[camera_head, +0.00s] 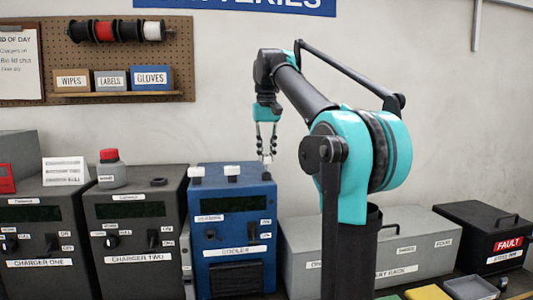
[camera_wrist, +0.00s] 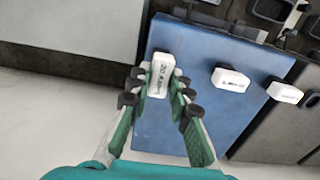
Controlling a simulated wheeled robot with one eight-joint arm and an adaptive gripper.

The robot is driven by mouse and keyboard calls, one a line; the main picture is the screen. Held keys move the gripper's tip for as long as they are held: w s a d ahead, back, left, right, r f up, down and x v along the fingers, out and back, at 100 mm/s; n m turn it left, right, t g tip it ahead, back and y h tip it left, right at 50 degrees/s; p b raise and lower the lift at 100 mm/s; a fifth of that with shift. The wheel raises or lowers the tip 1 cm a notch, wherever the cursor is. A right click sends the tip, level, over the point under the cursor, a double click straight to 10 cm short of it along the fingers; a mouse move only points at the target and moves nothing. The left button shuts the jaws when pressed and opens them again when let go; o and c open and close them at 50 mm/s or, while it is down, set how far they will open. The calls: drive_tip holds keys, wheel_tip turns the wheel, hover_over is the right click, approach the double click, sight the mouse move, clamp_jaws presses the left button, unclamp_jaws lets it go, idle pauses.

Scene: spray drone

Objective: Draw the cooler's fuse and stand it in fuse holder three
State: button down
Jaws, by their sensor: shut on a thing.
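The blue cooler (camera_head: 235,219) stands right of the two dark chargers. Two white fuses stand on its top, a left one (camera_head: 196,172) and a middle one (camera_head: 232,171); they also show in the wrist view as the middle fuse (camera_wrist: 231,79) and the outer fuse (camera_wrist: 285,92). My gripper (camera_head: 267,157) is over the cooler's right end. In the wrist view its fingertips are shut on a white fuse (camera_wrist: 157,76) that reads about "20 AMPS". I cannot tell whether this fuse touches the cooler's top. Fuse holder three is not identifiable.
Charger one (camera_head: 37,233) and charger two (camera_head: 133,240) stand left, with a red-capped bottle (camera_head: 112,172) on charger two. A long grey case (camera_head: 400,243) stands behind my arm. A black box marked fault (camera_head: 480,235) is far right. A grey tray (camera_head: 470,288) lies at the lower right.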

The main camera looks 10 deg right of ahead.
sight(266, 155)
drive_tip(key=shift+f, duration=1.7)
idle(0.5)
drive_tip(key=c, duration=1.3)
unclamp_jaws()
wheel_tip(266, 155, up, 12)
drive_tip(key=shift+r, duration=0.1)
